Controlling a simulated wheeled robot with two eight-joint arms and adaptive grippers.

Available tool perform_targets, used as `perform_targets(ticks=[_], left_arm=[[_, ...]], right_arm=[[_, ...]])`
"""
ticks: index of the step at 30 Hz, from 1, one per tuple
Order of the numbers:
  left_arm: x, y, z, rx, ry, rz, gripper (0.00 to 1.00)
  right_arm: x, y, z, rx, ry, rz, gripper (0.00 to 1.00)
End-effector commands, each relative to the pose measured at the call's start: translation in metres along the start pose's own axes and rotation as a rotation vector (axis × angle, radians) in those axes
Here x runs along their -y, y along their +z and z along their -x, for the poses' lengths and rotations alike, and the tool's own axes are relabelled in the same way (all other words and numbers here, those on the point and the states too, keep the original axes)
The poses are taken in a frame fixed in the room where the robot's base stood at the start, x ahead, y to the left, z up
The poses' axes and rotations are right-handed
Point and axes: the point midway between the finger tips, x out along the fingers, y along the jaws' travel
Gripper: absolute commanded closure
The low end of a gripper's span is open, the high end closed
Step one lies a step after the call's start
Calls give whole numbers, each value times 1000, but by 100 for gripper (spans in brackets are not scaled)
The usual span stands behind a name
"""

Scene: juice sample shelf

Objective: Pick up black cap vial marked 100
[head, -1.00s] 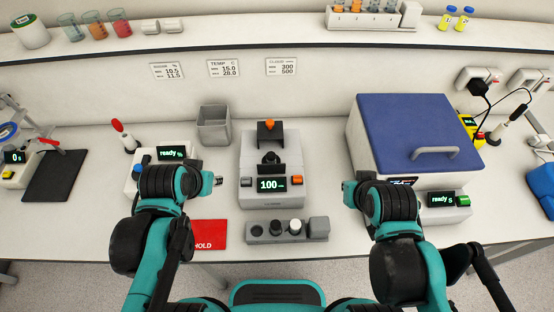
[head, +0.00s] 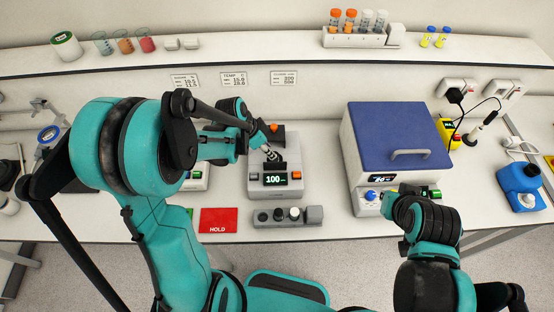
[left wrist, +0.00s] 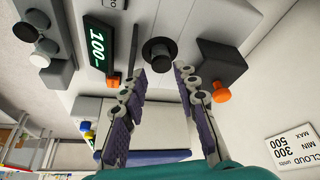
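The black-capped vial (left wrist: 159,51) stands in the grey reader (left wrist: 205,25), whose green display (left wrist: 97,45) shows 100. In the head view the reader (head: 256,187) is on the bench, and my left gripper (head: 270,153) reaches over it and largely hides the vial. In the left wrist view my left gripper (left wrist: 160,73) is open. The black cap shows just beyond its fingertips, between their lines; contact is not visible. No number is readable on the vial itself. My right gripper (head: 386,207) is in front of the blue-lidded machine; its fingers are not clear.
A grey rack (head: 313,216) with black-capped and white-capped vials stands in front of the reader. A red HOLD mat (head: 218,215) lies to its left. The blue-lidded machine (head: 390,130) stands right. An orange-knobbed black block (left wrist: 220,65) rises beside the vial.

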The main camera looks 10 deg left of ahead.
Motion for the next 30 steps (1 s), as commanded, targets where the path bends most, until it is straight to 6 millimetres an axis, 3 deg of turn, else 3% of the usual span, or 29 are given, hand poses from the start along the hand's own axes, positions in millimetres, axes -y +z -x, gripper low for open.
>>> perform_targets(ticks=[9,18,22,30], left_arm=[[2,-1,-46,1,-1,0,70],[1,-1,-51,1,-1,1,70],[2,-1,-51,1,-1,1,100],[2,-1,-51,0,-1,1,100]], right_arm=[[0,4,-6,0,0,0,100],[0,4,-6,0,0,0,100],[0,4,-6,0,0,0,100],[0,4,-6,0,0,0,100]])
